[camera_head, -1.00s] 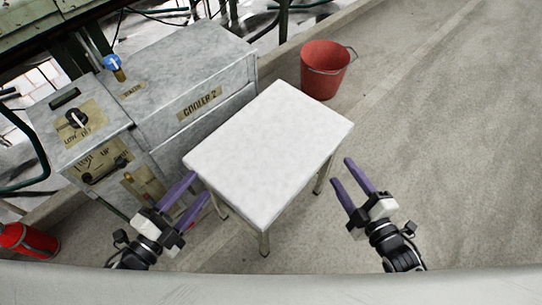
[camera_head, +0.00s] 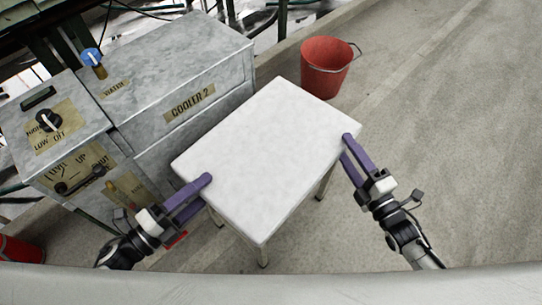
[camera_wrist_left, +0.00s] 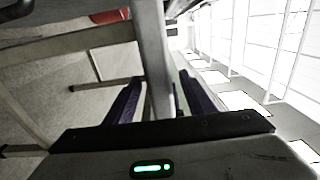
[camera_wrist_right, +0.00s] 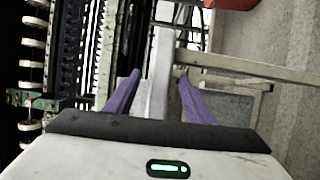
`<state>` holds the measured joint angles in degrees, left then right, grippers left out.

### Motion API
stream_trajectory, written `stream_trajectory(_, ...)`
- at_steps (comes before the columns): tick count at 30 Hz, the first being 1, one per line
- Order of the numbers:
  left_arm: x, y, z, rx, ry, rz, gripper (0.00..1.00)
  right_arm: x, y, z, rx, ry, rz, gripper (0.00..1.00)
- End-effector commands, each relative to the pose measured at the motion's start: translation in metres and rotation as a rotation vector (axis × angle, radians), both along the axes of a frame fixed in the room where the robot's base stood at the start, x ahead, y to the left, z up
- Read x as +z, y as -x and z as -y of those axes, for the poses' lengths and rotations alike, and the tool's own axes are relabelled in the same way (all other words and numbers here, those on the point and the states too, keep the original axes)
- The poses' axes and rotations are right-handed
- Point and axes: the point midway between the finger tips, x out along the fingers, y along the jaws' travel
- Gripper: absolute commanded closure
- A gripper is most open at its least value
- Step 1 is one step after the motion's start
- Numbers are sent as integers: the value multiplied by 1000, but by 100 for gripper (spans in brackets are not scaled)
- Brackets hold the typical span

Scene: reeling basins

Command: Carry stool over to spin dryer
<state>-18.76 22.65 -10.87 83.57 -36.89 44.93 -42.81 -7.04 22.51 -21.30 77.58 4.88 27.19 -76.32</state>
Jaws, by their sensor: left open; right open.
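The stool (camera_head: 262,152) has a white rectangular top and thin metal legs, and stands upright on the floor in the middle of the head view. My left gripper (camera_head: 194,196) is open at the stool's left edge; in the left wrist view the stool's edge (camera_wrist_left: 152,60) passes between its fingers (camera_wrist_left: 155,98). My right gripper (camera_head: 352,150) is open at the right edge; in the right wrist view the edge (camera_wrist_right: 160,75) lies between its fingers (camera_wrist_right: 158,95). I cannot tell whether any finger touches the stool. No spin dryer is identifiable.
A grey metal cabinet marked COOLER 2 (camera_head: 180,75) stands close at the stool's left. A red bucket (camera_head: 326,66) stands behind the stool. A red object (camera_head: 18,250) is at the lower left. The concrete floor (camera_head: 450,130) at the right is clear.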

Motion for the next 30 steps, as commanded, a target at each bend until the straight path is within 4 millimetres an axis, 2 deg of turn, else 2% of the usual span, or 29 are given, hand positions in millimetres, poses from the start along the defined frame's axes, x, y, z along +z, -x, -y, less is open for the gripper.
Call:
stream_trajectory(6, 1, -30, 29, -1, 1, 4, 51, 1, -39, -16, -1, -2, 1, 51)
stream_trajectory(12, 1, -49, 48, 0, 1, 1, 51, 0, -64, -27, 0, 0, 0, 51)
stream_trajectory(18, 0, -57, 56, 0, 0, 0, 51, 0, -74, -31, -1, 0, 0, 51)
stream_trajectory(26, 0, -57, 57, 0, 0, 0, 51, 0, -75, -31, 0, 0, 0, 51)
stream_trajectory(30, 0, -57, 57, 0, 0, 0, 71, 0, -74, -31, 0, 0, 0, 71)
